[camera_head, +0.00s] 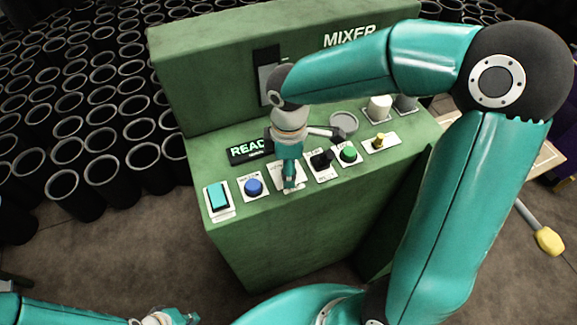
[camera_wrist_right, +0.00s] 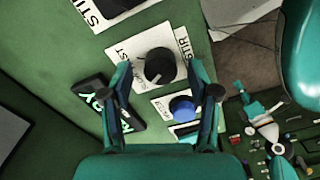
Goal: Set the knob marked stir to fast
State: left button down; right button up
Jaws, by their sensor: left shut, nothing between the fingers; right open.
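The black stir knob (camera_wrist_right: 160,66) sits on a white plate with STIR on one side and a label ending in ST on the other, in the right wrist view. My right gripper (camera_wrist_right: 159,72) is open, with one finger on each side of the knob and gaps visible. In the head view my right gripper (camera_head: 289,184) is over the panel and hides the knob. I cannot tell which way the knob points. My left gripper (camera_head: 180,317) is shut and empty, low at the left of the head view, away from the panel.
A blue button (camera_head: 254,187) and a cyan rocker (camera_head: 218,197) are left of the knob. A black control (camera_head: 322,160), a green button (camera_head: 348,154) and a yellow control (camera_head: 379,141) are to its right. The READY display (camera_head: 250,150) is behind. Many black sleeves (camera_head: 75,195) stand left of the mixer (camera_head: 270,235).

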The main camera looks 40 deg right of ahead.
jog(key=shift+f, duration=0.35)
grip_shut()
jog(key=c, duration=1.2)
grip_release()
